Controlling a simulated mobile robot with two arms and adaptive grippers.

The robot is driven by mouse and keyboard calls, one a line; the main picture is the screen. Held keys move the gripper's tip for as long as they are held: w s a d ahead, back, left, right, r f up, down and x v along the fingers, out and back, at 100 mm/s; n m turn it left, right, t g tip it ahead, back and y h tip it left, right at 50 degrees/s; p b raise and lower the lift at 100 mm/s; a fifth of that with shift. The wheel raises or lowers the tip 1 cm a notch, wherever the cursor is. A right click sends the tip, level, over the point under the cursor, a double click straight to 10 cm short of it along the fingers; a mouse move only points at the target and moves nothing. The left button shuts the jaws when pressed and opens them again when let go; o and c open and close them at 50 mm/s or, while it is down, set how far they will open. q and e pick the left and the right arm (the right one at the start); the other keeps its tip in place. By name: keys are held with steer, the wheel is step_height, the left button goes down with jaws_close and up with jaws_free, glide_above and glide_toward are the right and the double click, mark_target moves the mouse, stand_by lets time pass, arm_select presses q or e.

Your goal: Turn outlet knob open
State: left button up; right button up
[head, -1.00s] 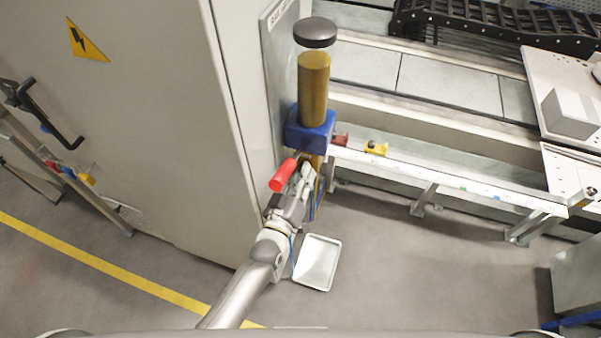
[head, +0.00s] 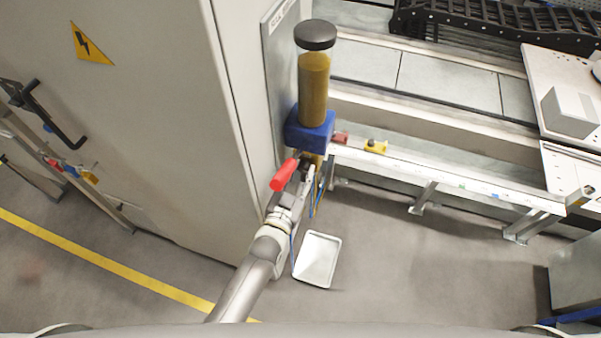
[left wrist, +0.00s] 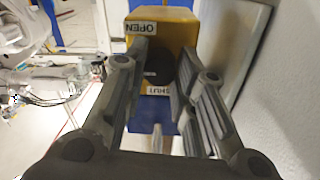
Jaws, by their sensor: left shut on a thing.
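The outlet knob (left wrist: 159,70) is dark and round, on a yellow block (left wrist: 178,24) in the left wrist view. A label OPEN (left wrist: 140,28) is at its upper left and a label SHUT (left wrist: 158,90) is below it. My left gripper (left wrist: 163,68) is shut on the knob, with one finger on each side of it. In the head view my left gripper (head: 307,172) is below the blue block (head: 308,130) under a clear cylinder of amber liquid (head: 314,90). There the arm and gripper mostly hide the knob. My right gripper is not in view.
A red handle (head: 284,175) sticks out just left of my left gripper. A grey cabinet (head: 150,130) stands close on the left. A metal rail (head: 450,182) runs to the right. A pale tray (head: 318,260) lies on the floor below; the floor right of it is clear.

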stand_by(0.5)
arm_select(q)
steer(key=o, duration=1.1)
steer(key=shift+c, duration=0.2)
steer(key=v, duration=1.2)
